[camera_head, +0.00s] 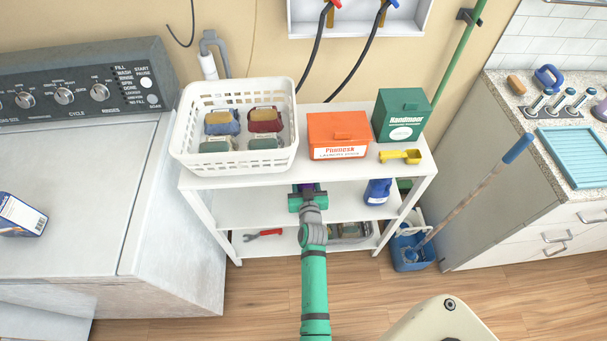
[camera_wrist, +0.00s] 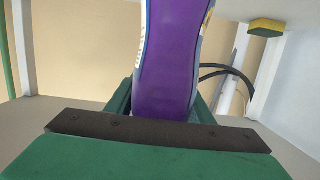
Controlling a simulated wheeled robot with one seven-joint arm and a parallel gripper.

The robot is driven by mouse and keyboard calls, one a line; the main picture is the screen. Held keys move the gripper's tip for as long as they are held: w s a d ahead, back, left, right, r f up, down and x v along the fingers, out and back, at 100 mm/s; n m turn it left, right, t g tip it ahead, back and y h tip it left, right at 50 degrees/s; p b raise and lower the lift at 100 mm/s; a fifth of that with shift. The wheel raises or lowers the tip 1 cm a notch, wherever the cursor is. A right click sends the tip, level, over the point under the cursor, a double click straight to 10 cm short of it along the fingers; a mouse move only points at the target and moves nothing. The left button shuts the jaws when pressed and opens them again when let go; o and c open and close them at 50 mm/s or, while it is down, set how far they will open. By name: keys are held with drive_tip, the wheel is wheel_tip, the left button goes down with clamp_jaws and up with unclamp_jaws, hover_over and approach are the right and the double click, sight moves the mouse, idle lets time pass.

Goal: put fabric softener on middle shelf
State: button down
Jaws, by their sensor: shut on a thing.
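The fabric softener, a purple bottle with a pale label edge, fills the upper middle of the wrist view (camera_wrist: 167,70). My gripper (camera_wrist: 162,108) is shut on it, with green fingers on both sides. In the head view my gripper (camera_head: 308,192) reaches in over the middle shelf (camera_head: 248,206), under the top board of the white rack. Only a small purple bit of the bottle (camera_head: 306,186) shows there; the rest is hidden by the top board and my gripper. I cannot tell whether its base touches the shelf.
A blue bottle (camera_head: 377,191) stands right on the middle shelf. The middle shelf's left part looks clear.

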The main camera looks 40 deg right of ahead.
sight(305, 187)
drive_tip(key=shift+w+d+f, duration=0.4)
drive_tip(key=shift+w+f, duration=0.25)
drive_tip(key=shift+f, duration=0.2)
drive_tip(key=shift+w+d+f, duration=0.35)
drive_tip(key=shift+w+f, duration=0.3)
drive_tip(key=shift+f, duration=0.25)
drive_tip(key=c, duration=0.9)
unclamp_jaws()
drive_tip(key=shift+f, duration=0.1)
drive_tip(key=v, duration=1.2)
drive_tip(key=shift+a, duration=0.1)
drive_tip(key=shift+s, duration=0.1)
